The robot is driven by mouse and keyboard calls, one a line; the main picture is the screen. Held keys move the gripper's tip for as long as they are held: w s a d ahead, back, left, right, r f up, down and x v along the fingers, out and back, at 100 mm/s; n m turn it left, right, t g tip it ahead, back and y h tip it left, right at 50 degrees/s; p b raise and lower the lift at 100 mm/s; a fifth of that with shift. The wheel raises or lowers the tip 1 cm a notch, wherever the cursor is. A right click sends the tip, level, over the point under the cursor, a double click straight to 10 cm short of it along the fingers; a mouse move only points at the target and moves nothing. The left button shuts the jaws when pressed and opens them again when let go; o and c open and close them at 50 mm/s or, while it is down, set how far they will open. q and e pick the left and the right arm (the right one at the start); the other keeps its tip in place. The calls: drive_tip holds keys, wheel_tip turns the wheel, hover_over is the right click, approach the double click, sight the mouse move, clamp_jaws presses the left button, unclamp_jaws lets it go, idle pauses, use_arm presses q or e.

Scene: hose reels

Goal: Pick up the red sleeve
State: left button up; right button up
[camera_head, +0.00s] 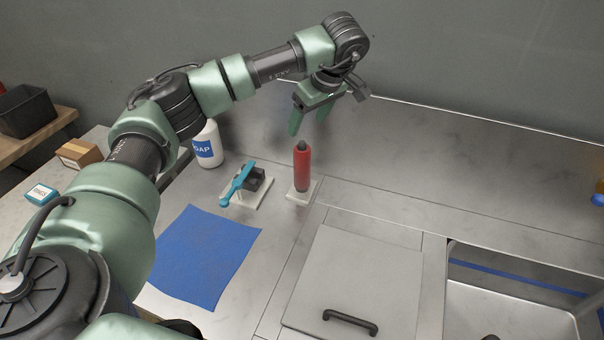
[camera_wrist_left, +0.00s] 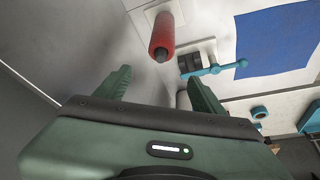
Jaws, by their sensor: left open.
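The red sleeve (camera_head: 302,170) stands upright around a dark post on a small white base on the metal counter, and the post's dark tip shows at its top. My left gripper (camera_head: 308,127) is open and empty, with its fingers pointing down above and behind the sleeve, apart from it. In the left wrist view the red sleeve (camera_wrist_left: 163,38) lies beyond the two spread green fingertips (camera_wrist_left: 158,78), near the top of the picture. My right gripper is not in view.
A teal-handled tool (camera_head: 238,185) on a white base and a soap bottle (camera_head: 207,146) stand left of the sleeve. A blue mat (camera_head: 205,257) lies in front. A lid with a black handle (camera_head: 350,321) and a sink (camera_head: 510,312) are at front right. The back right counter is clear.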

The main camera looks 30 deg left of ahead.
sight(301, 157)
use_arm(q)
drive_tip(key=f+b, duration=0.1)
drive_tip(key=f, duration=0.1)
drive_tip(key=f+b, duration=0.4)
drive_tip(key=shift+w+f, duration=0.25)
drive_tip(key=x, duration=0.2)
drive_tip(key=p+x, duration=0.1)
drive_tip(key=x, duration=0.1)
drive_tip(key=p+x, duration=0.1)
drive_tip(key=x, duration=0.1)
drive_tip(key=shift+s+a+f, duration=0.2)
drive_tip(key=shift+f, duration=0.2)
drive_tip(key=shift+w+a+f, duration=0.1)
drive_tip(key=shift+a+f, duration=0.05)
drive_tip(key=shift+f, duration=0.25)
drive_tip(key=c, duration=1.5)
